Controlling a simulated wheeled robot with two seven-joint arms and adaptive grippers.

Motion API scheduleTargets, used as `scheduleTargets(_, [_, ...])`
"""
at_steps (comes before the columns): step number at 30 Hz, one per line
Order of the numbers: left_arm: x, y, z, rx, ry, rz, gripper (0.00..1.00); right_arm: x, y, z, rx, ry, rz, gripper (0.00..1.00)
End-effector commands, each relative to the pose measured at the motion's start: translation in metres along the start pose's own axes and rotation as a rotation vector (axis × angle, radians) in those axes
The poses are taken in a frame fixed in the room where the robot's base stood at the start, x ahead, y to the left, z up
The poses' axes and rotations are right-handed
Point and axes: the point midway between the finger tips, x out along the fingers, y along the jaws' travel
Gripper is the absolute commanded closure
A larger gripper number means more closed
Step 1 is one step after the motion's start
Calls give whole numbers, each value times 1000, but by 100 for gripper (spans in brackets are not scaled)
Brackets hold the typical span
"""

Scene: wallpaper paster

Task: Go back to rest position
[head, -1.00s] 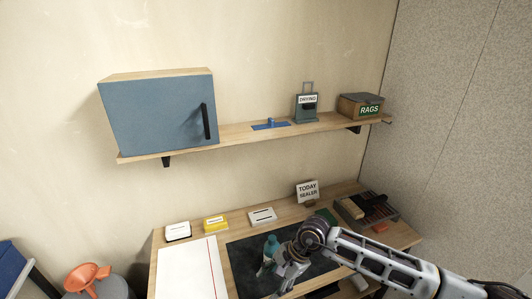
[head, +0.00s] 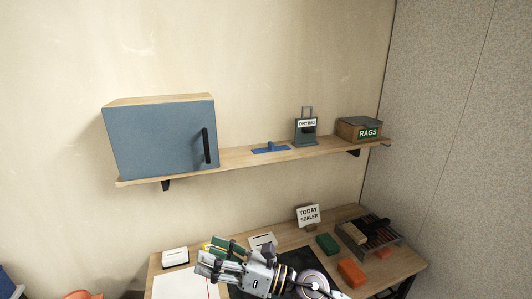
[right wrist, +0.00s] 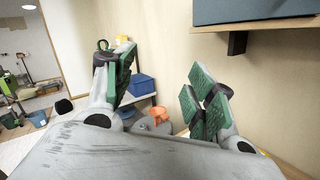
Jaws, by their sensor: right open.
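My right gripper (head: 214,258) hangs over the left part of the workbench (head: 392,266) in the head view, its fingers pointing left. In the right wrist view the green-padded fingers (right wrist: 160,88) stand apart with nothing held between them. The gripper covers part of the white sheet (head: 182,284) and the yellow box behind it. My left gripper is not in view.
A shelf (head: 240,157) above the bench carries a blue cabinet (head: 160,140), a drying sign (head: 306,128) and a rags box (head: 357,129). Green (head: 327,243) and orange (head: 352,273) blocks and a tray lie at the bench's right. An orange funnel (right wrist: 156,113) stands beyond the fingers.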

Motion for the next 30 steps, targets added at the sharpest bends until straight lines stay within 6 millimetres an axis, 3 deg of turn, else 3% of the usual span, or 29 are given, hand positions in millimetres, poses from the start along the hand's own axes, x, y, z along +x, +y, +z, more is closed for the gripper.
scheduleTargets(6, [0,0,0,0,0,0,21,-14,-19,46,257,-240,-115,44])
scheduleTargets(15, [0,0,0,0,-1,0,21,-60,-64,84,621,-553,-284,44])
scheduleTargets(23, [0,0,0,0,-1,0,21,-118,-108,86,937,-811,-441,44])
scheduleTargets(30, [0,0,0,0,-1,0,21,-178,-140,62,1224,-1040,-597,44])
